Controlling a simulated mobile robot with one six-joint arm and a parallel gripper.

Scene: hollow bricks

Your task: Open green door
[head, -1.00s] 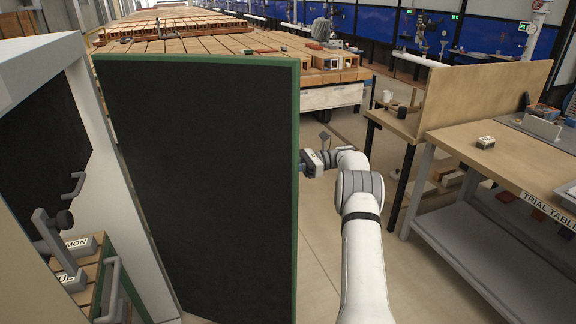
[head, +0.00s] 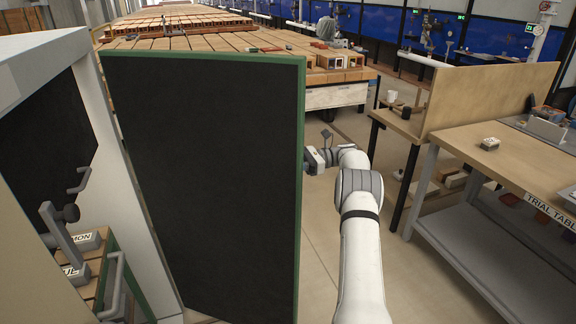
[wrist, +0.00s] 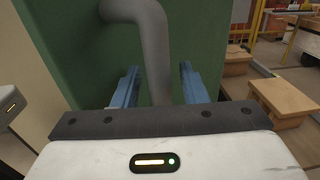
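The green door (head: 205,180) stands swung out from the white cabinet on the left in the head view. Its near face is a dark panel with a green edge. In the wrist view the door's other face (wrist: 75,50) is green and carries a bent grey bar handle (wrist: 152,40). My gripper (wrist: 157,88) has its two blue fingers on either side of the handle bar, with a small gap visible on each side. In the head view my gripper (head: 312,161) is at the door's right edge, its fingers hidden behind the door.
The open cabinet (head: 115,140) on the left holds labelled blocks (head: 85,240) on a wooden shelf. A trial table (head: 500,160) stands to the right. A large brick-covered platform (head: 335,95) is behind the door.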

